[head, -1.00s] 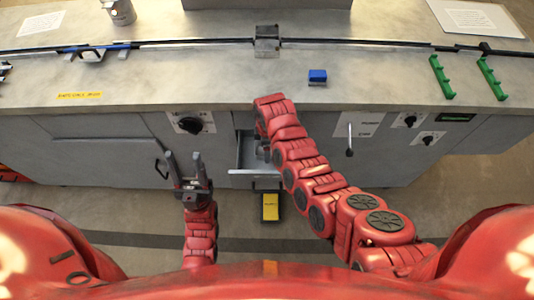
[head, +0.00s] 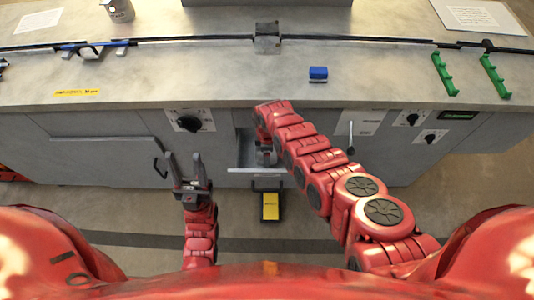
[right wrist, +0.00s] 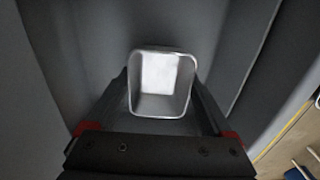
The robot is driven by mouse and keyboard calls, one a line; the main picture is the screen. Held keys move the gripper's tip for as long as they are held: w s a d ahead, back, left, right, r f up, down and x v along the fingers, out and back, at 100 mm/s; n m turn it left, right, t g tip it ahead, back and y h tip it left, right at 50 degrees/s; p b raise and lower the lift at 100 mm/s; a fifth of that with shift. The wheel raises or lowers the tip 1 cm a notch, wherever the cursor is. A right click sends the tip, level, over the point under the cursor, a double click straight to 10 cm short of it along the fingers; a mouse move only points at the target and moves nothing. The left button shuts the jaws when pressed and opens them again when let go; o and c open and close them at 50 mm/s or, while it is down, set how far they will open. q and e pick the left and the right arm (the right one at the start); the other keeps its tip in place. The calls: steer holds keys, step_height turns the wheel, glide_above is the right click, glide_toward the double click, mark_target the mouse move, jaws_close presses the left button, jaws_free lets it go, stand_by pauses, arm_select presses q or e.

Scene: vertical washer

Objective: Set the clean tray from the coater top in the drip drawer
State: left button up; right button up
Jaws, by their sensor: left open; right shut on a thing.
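The clean tray (right wrist: 163,107) is a small, silver, open box with a rounded rim. In the right wrist view it sits between the two dark fingers of my right gripper (right wrist: 161,82), which is shut on it. Grey walls of the drip drawer (right wrist: 50,60) surround it; I cannot tell whether it touches the bottom. In the head view the drip drawer (head: 246,169) is pulled out from the coater front, and my right gripper (head: 265,152) is at it, partly hidden by my arm. My left gripper (head: 183,163) is open and empty, left of the drawer.
The coater top (head: 210,85) carries a blue block (head: 318,73), green racks (head: 443,75) and a metal cup (head: 118,10). A black rail runs across it. A yellow-topped item (head: 270,206) is on the floor below the drawer. Knobs and a lever (head: 350,140) stick out from the front.

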steer(key=shift+f+b, duration=0.65)
steer(key=o, duration=1.1)
steer(key=shift+r, duration=0.1)
steer(key=shift+c, duration=0.2)
step_height(320, 180, up, 2)
steer(key=shift+r+p, duration=0.1)
steer(key=shift+p, duration=0.95)
step_height(320, 180, up, 4)
steer(key=shift+f+p, duration=0.1)
steer(key=shift+p, duration=0.5)
steer(key=shift+r, duration=1.35)
